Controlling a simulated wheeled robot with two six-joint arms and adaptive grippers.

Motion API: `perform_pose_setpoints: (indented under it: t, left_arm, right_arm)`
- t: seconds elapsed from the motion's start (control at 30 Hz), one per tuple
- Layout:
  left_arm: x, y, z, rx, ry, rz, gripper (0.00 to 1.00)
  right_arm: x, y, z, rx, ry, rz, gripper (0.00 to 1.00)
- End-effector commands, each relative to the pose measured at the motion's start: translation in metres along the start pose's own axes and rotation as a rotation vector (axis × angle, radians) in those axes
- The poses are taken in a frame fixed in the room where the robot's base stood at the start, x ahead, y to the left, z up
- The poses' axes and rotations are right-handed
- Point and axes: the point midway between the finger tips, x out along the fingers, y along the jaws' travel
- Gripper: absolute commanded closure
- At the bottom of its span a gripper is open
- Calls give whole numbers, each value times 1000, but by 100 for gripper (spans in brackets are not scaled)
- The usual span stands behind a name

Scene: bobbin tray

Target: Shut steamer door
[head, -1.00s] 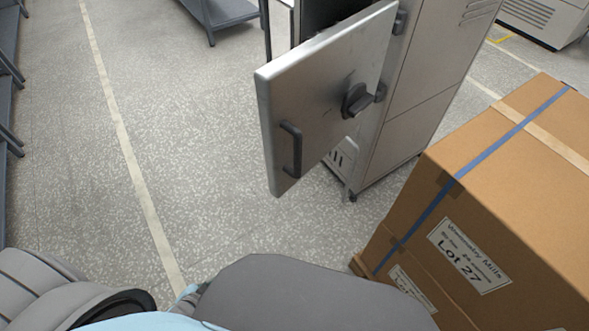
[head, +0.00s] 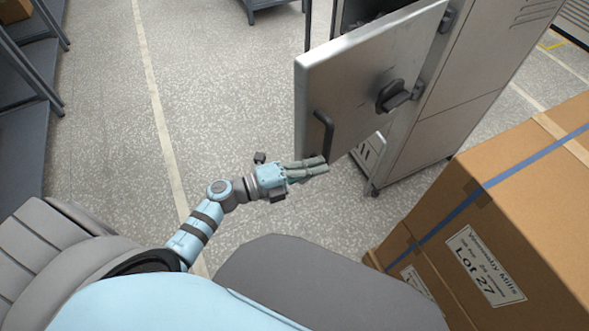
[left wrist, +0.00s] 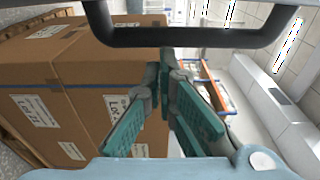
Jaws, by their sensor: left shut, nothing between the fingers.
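The steel steamer door (head: 350,85) stands swung wide open from the steamer cabinet (head: 455,95), hinged at its right edge. It has a dark bar handle (head: 325,135) near its free edge and a dark latch (head: 392,96) nearer the hinge. My left gripper (head: 326,166) is shut and empty at the door's lower free corner, by the handle's lower end. I cannot tell whether the gripper touches the door. My right gripper is not in view.
Stacked strapped cartons (head: 510,200) stand at the right, close to the cabinet's front. A dark shelf rack (head: 30,120) lines the left side. The speckled floor (head: 110,110) between rack and door is clear, with a pale painted line.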

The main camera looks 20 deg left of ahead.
Motion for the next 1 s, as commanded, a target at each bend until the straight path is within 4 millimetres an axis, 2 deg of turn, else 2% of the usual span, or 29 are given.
perform_pose_setpoints:
  t: [0.03, 0.2, 0.73, 0.87, 1.0]
  left_arm:
    - [-6, 4, 11, 6, -2, 9, 100]
    - [-13, 3, 30, 3, -1, 6, 100]
    - [-17, 4, 40, 4, 4, 6, 100]
    - [-22, 7, 52, 7, 28, 7, 100]
    - [-32, 12, 80, 9, 78, 8, 100]
  right_arm:
    - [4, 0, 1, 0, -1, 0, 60]
    - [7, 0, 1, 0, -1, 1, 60]
    - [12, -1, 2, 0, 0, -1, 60]
    - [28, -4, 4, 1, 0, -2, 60]
    - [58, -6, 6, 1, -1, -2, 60]
